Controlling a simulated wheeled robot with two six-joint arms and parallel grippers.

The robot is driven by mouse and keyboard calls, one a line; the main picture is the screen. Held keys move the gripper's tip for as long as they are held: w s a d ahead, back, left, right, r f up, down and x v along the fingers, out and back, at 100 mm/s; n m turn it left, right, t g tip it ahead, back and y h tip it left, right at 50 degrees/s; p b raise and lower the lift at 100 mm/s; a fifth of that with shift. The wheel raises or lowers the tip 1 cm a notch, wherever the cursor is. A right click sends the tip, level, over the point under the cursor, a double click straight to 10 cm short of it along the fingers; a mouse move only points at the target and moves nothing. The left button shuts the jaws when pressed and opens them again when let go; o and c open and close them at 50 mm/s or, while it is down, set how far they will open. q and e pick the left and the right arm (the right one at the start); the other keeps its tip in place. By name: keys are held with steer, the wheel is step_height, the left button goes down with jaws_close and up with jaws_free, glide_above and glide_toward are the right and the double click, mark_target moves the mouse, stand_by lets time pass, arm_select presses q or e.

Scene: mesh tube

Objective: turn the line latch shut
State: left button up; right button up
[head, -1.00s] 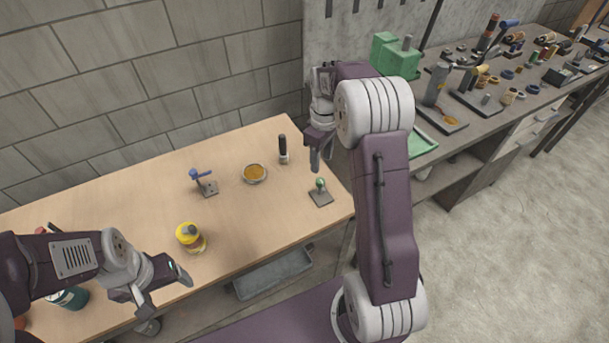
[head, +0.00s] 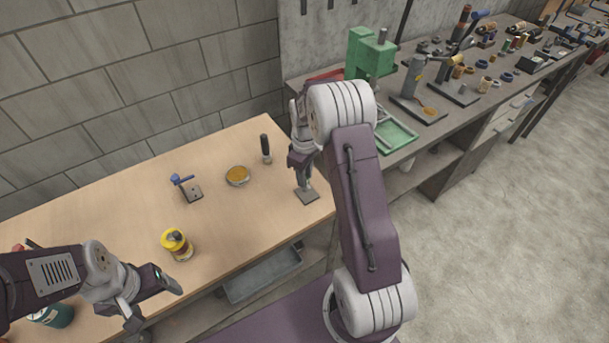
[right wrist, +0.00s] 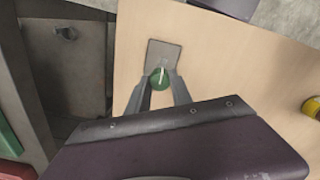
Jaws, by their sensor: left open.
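The latch (right wrist: 158,78) has a round green knob with a pale line across it, on a grey square plate (head: 309,197) near the table's right end. In the head view my right gripper (head: 303,180) is directly above the plate and hides the knob. In the right wrist view its two fingers (right wrist: 160,84) stand apart, one on each side of the knob; I cannot tell whether they touch it. The line points nearly straight up in that view. My left gripper (head: 152,303) is open and empty over the table's front edge.
On the table (head: 110,215) stand a blue-handled fixture (head: 186,187), a bowl of orange contents (head: 238,176), a black-handled tool (head: 266,149) and a yellow-topped container (head: 177,244). A workbench with a green machine (head: 369,55) is to the right.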

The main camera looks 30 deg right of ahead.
jaws_close()
steer(key=shift+r, duration=0.1)
steer(key=m+p, duration=0.2)
steer(key=m, duration=0.1)
steer(key=m+p, duration=0.2)
steer(key=m, duration=0.2)
steer(key=shift+m, duration=0.4)
steer(key=m+p, duration=0.1)
steer(key=m, duration=0.4)
steer(key=shift+m+p, duration=0.7)
steer(key=shift+m, duration=1.8)
